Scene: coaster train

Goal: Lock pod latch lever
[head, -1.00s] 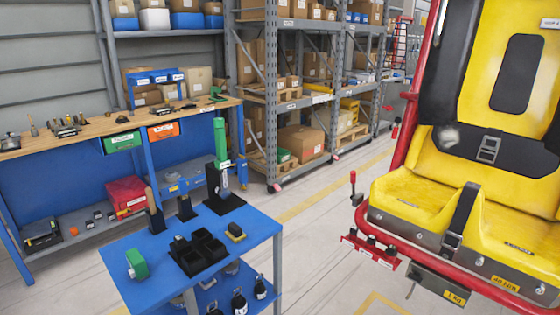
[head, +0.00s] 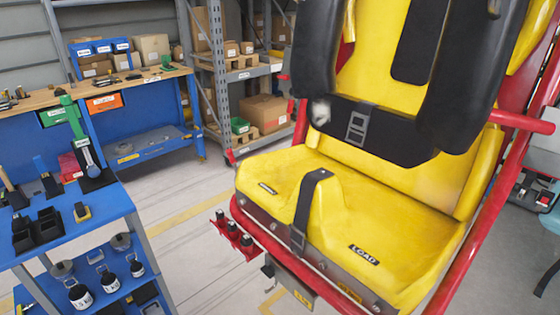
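The yellow ride seat (head: 400,230) of the pod fills the right half of the head view, in a red tube frame (head: 488,235). Black padded restraints (head: 478,85) hang over its backrest. A strap with a metal buckle (head: 357,125) crosses the backrest, and another strap (head: 309,205) runs over the seat's front. A red bracket with black pegs (head: 236,238) sits low at the seat's front left. A small dark part (head: 268,271) hangs under the front edge. I cannot make out an upright latch lever. Neither of my grippers is in view.
A blue cart (head: 95,215) with black bins (head: 38,230) and bottles stands at the left. Behind it are a blue workbench (head: 20,150) and shelving with boxes (head: 262,112). Floor is clear between cart and seat.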

